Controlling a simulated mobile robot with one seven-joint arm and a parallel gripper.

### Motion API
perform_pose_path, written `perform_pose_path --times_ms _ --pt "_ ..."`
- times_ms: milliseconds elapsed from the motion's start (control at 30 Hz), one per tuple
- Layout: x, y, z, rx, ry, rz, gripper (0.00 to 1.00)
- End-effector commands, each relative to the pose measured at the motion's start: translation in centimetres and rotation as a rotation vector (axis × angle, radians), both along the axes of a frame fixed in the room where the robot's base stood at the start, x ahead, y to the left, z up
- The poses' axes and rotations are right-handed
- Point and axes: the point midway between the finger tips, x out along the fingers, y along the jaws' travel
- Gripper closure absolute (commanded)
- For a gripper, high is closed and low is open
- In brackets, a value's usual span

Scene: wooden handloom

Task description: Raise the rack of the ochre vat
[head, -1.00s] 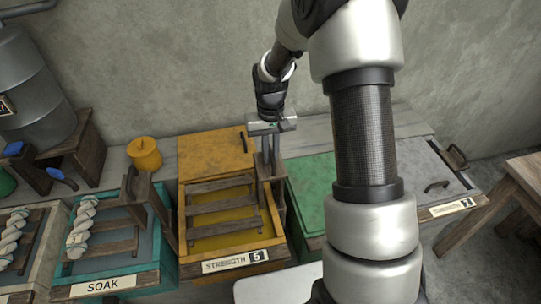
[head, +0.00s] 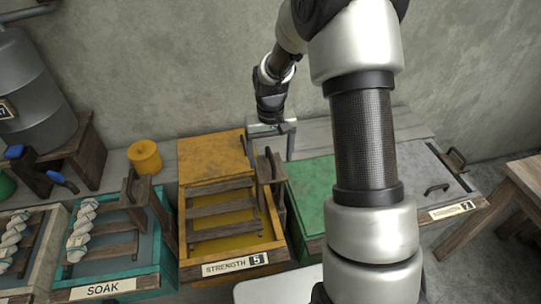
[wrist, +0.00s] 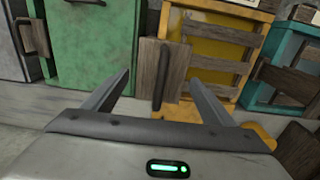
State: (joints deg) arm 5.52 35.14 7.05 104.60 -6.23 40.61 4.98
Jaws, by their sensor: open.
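The ochre vat (head: 275,240) with the label "STRENGTH 5" stands in the middle of the head view. Its rack of wooden slats (head: 222,205) sits low in the vat opening. A wooden upright with a dark handle (head: 270,165) rises at the vat's right side. My gripper (head: 269,148) is open just above and behind that handle. In the wrist view the handle (wrist: 161,77) lies between my spread fingers (wrist: 158,80), with a gap on both sides. Whether the fingertips reach past the handle is hard to tell.
A green vat lid (head: 312,190) adjoins on the right, a grey one (head: 425,175) beyond. The teal "SOAK" vat (head: 160,255) stands left with a twisted white skein (head: 82,230). A yellow pot (head: 145,157) stands behind.

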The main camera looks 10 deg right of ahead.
Motion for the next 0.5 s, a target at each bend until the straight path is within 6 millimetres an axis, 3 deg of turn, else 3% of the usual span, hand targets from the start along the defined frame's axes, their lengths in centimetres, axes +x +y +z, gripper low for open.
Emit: perform_pose_path --times_ms 500 --pt "0.0 0.0 5.5 0.000 -0.001 0.000 0.22"
